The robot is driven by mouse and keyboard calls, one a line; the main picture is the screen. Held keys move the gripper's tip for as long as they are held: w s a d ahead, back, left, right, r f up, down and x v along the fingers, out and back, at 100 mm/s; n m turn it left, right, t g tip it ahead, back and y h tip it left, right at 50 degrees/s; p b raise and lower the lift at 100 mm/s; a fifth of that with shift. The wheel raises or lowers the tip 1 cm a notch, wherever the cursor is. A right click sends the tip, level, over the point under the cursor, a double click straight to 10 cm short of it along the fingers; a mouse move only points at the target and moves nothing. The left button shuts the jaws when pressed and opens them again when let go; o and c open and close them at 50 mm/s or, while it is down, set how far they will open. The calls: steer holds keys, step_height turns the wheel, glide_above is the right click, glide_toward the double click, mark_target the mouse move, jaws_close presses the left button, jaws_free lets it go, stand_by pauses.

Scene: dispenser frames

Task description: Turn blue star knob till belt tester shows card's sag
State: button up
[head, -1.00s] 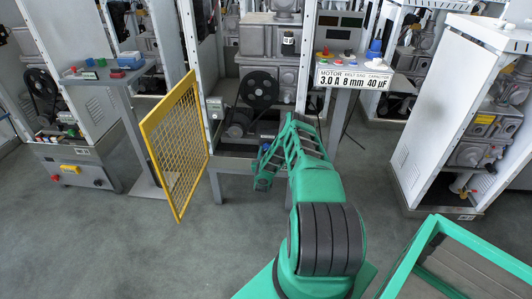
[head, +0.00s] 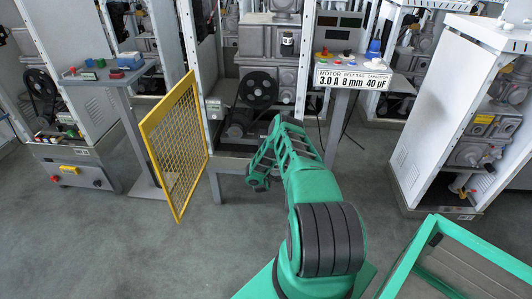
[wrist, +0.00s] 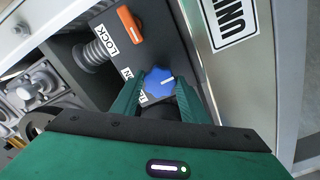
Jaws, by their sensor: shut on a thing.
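The blue star knob (wrist: 158,79) sits on a dark panel in the wrist view, with a pale line on its face. My gripper (wrist: 160,90) is shut on it, one green finger on each side. The head view does not show the knob; my arm reaches low in front of the open machine there. The white card (head: 352,78) at the machine's right reads motor 3.0 A, belt sag 8 mm, capacitor 40 µF. The black belt pulley (head: 258,90) shows inside the machine. I cannot make out a belt tester reading in either view.
An orange lever (wrist: 129,23) beside a LOCK label stands near the knob. A metal spring (wrist: 91,54) is left of it. A yellow mesh door (head: 174,145) stands open at the machine's left. Grey floor is clear left of my arm.

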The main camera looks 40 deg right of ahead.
steer(key=shift+w+a+f+n, duration=0.1)
steer(key=shift+a+f+n, duration=0.05)
steer(key=shift+a+n, duration=0.25)
steer(key=o, duration=0.9)
steer(key=shift+o, duration=0.6)
steer(key=shift+d, duration=0.2)
steer(key=v, duration=1)
steer(key=shift+s+a, duration=0.25)
steer(key=shift+s, duration=0.05)
